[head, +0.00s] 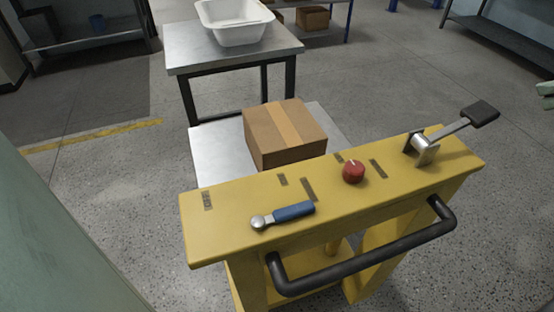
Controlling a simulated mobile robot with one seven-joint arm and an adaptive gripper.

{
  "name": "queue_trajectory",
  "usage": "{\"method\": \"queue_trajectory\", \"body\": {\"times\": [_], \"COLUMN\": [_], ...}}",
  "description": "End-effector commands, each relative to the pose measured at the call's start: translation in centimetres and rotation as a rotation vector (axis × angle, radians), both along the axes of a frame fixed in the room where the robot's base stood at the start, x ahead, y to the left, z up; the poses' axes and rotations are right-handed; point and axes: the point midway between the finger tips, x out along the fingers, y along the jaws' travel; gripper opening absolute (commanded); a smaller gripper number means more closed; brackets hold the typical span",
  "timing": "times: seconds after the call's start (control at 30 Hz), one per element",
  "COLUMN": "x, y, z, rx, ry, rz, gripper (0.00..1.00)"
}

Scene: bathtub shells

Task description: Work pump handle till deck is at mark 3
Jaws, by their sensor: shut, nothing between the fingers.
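A yellow console (225,222) with a black push bar (370,257) fills the lower middle of the head view. A lever with a flat black pad (480,113) rises up and to the right from a metal bracket (421,150) at the console's right end; it looks like the pump handle. A blue-gripped lever (293,212) lies flat at the left, and a red knob (353,172) sits between. The grey metal deck (215,158) is behind the console and bears a cardboard box (285,135). No numbered mark is readable.
A metal table (190,58) with a white tub shell (235,22) stands behind the deck. Several small dark labels, too small to read, are on the console top. Shelving stands at the back left and back right. Open speckled floor lies on both sides.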

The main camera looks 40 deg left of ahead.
Motion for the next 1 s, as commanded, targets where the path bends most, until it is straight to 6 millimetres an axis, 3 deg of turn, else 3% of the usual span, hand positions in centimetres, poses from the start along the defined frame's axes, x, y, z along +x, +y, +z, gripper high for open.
{"method": "queue_trajectory", "body": {"times": [0.17,0.4,0.5,1.0], "x": [-0.3,-4.7,-6.0,-5.6], "y": [0.1,2.6,3.5,4.2], "z": [0.5,5.3,6.2,5.7], "rx": [-0.002,-0.002,-0.003,0.000], "ry": [-0.004,-0.009,0.000,0.007], "rz": [0.000,-0.002,-0.002,-0.001], "gripper": [0.00,0.00,0.00,0.00]}}
